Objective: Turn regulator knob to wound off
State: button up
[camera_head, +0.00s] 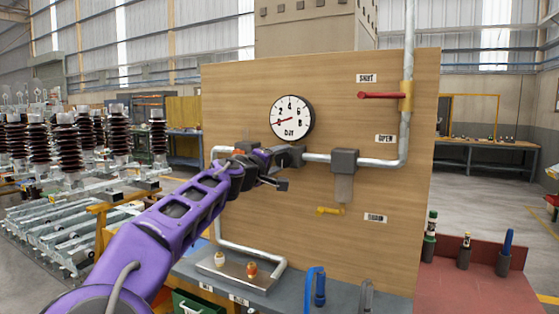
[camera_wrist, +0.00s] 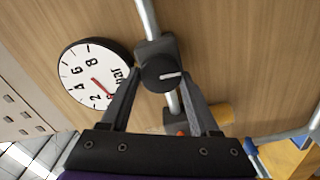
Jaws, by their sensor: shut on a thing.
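The regulator knob (camera_wrist: 160,73) is round and dark with a white mark line. It sits on a dark regulator body (camera_wrist: 153,46) on the grey pipe. In the wrist view the fingers of my gripper (camera_wrist: 162,80) reach up on either side of the knob and are shut on it. In the head view my gripper (camera_head: 277,166) is at the regulator (camera_head: 291,156) below the gauge, and the knob is hidden there. The round white gauge (camera_head: 292,117) has a red needle pointing left at the low end. It also shows in the wrist view (camera_wrist: 85,68).
A red lever (camera_head: 380,95) and a yellow valve handle (camera_head: 329,211) stand out from the wooden panel (camera_head: 240,90). A filter unit (camera_head: 344,175) hangs right of the regulator. Fittings lie on a metal tray (camera_head: 232,272) below.

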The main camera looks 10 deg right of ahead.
jog(key=shift+n, duration=0.4)
jog(key=o, duration=1.3)
jog(key=v, duration=1.7)
jog(key=shift+s+a, duration=0.15)
